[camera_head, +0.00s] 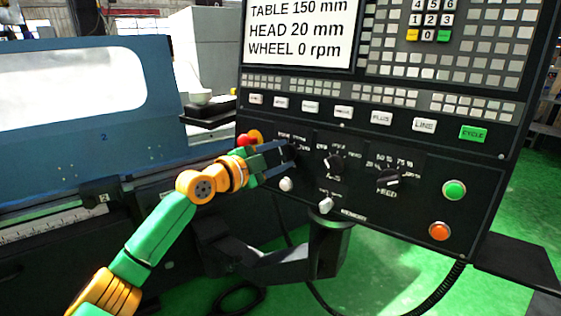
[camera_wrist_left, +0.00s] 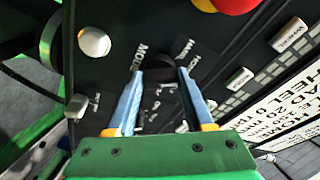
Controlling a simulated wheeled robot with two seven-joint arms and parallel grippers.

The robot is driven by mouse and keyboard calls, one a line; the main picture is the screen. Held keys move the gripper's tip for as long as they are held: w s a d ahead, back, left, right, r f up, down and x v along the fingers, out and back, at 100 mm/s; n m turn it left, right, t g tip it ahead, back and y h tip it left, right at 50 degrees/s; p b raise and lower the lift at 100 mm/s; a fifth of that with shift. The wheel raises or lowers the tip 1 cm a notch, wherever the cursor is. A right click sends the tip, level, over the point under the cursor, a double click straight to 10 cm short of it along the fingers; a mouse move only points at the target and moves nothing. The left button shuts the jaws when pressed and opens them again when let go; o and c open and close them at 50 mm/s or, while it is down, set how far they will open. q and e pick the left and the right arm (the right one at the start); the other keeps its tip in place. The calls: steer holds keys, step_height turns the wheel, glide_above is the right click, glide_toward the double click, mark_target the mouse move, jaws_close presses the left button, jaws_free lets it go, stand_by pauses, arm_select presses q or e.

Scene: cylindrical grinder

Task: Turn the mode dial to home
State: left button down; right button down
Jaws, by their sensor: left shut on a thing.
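The mode dial (camera_wrist_left: 160,74) is a dark knob on the black control panel, beside the white MODE lettering in the left wrist view. My left gripper (camera_head: 283,158) reaches the panel from the left in the head view, and its blue fingers cover most of the dial there. In the left wrist view the left gripper (camera_wrist_left: 161,80) has one finger on each side of the dial and is shut on it. Which mark the dial points to cannot be made out. My right gripper is not in view.
Close by are a red emergency button (camera_head: 244,140), a white knob (camera_head: 286,184), the axis dial (camera_head: 333,162) and the feed dial (camera_head: 388,180). A green button (camera_head: 454,190) and an orange button (camera_head: 439,231) sit at the panel's right. A row of keys runs above.

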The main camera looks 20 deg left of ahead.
arm_select(q)
steer(key=shift+m, duration=1.1)
steer(key=shift+c, duration=1.6)
jaws_free()
steer(key=shift+s+a+f+b, duration=0.1)
steer(key=shift+s+a+b, duration=0.1)
steer(key=shift+s+b, duration=0.15)
steer(key=b+v, duration=0.2)
steer(key=v, duration=0.4)
steer(key=shift+r, duration=0.25)
